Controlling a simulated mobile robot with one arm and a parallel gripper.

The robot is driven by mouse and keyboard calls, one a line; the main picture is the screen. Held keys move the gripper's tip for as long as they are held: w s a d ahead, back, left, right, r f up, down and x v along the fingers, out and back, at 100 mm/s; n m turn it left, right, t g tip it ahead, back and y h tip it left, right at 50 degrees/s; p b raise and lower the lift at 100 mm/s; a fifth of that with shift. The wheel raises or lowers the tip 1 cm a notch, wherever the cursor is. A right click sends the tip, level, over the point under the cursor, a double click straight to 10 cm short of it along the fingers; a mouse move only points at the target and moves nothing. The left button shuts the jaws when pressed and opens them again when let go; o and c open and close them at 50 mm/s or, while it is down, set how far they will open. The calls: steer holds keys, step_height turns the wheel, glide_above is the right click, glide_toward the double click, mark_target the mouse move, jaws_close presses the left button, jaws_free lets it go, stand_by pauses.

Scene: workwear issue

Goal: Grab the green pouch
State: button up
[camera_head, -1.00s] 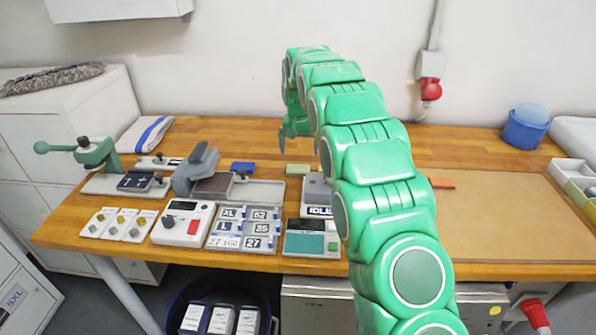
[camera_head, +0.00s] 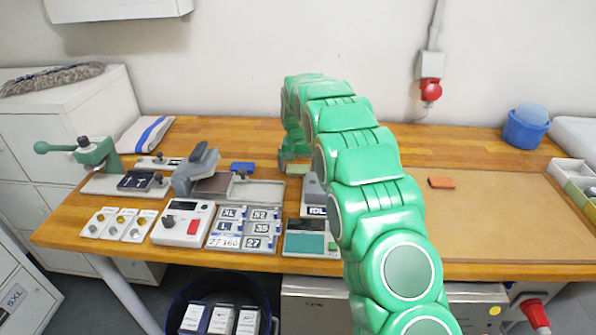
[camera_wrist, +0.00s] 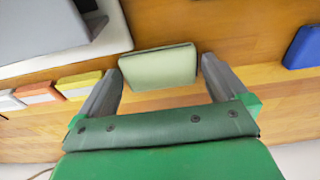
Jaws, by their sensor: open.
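The green pouch (camera_wrist: 158,67) is a small pale green block lying on the wooden bench top. In the wrist view it sits between the tips of my open gripper (camera_wrist: 161,72), one finger on each side. A narrow gap shows at the right finger; at the left finger I cannot tell whether it touches. In the head view my gripper (camera_head: 292,158) is low over the bench at the pouch (camera_head: 298,169), which it partly covers.
A blue pouch (camera_head: 243,167) lies left of the green one in the head view, and also shows in the wrist view (camera_wrist: 304,47). Yellow (camera_wrist: 79,83) and orange (camera_wrist: 40,93) pouches lie beyond the left finger. A grey device (camera_wrist: 75,40) stands close by.

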mark_target(298, 168)
steer(key=c, duration=0.9)
steer(key=shift+o, duration=0.2)
steer(key=shift+r, duration=1.7)
steer(key=s+d+r, duration=0.3)
steer(key=s+r, duration=0.6)
steer(key=s, duration=0.4)
steer(key=shift+s+d+r, duration=0.3)
steer(key=shift+r, duration=0.05)
